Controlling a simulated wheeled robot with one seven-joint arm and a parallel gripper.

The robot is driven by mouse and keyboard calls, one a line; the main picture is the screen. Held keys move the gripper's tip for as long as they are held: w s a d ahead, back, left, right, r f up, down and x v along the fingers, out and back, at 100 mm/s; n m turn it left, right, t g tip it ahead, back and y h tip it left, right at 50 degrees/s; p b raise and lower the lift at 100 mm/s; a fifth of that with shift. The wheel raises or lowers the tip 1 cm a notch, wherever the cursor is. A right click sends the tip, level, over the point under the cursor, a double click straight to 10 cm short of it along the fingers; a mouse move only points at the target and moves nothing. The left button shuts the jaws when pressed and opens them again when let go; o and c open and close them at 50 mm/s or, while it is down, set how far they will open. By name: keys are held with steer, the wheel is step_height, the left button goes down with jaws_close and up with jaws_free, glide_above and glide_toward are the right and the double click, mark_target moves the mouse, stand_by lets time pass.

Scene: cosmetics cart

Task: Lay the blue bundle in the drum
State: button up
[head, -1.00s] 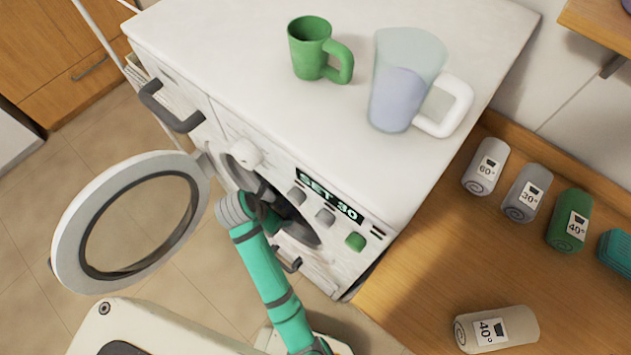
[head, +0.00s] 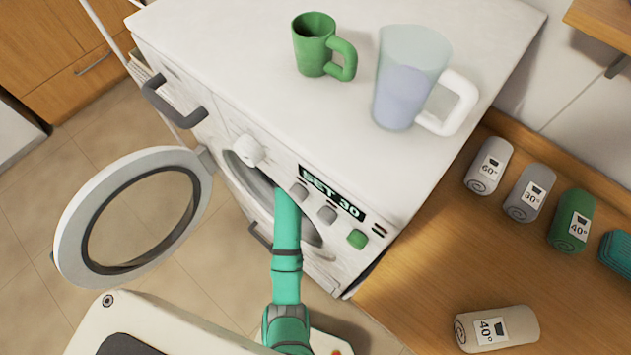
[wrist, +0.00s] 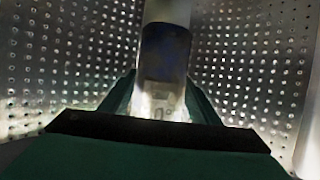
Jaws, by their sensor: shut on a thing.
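The washing machine's drum (head: 252,183) shows through its round front opening, and its perforated wall (wrist: 60,60) fills the wrist view. My gripper (wrist: 162,88) is inside the drum and hidden from the head view, where my green arm passes through the opening. It is shut on the blue bundle (wrist: 166,52), which stands between the fingers in the wrist view. The bundle looks dark blue in the middle, pale at the far end, with a bright label near the fingers. I cannot tell whether it touches the drum wall.
The round door (head: 72,228) stands open at the left. A green mug (head: 313,45) and a clear jug (head: 405,85) stand on the machine top. A control panel (head: 333,194) reads "SET 30". Several other labelled rolls, one green (head: 572,220), lie on the wooden counter (head: 430,260).

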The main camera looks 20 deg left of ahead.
steer(key=shift+f, duration=2)
steer(key=shift+w+d+f, duration=0.1)
steer(key=shift+w+f, duration=0.1)
steer(key=shift+f, duration=0.1)
steer(key=o, duration=1.3)
steer(key=shift+f, duration=0.1)
steer(key=shift+s+r, duration=0.1)
steer(key=shift+r, duration=0.45)
steer(key=shift+v, duration=3.45)
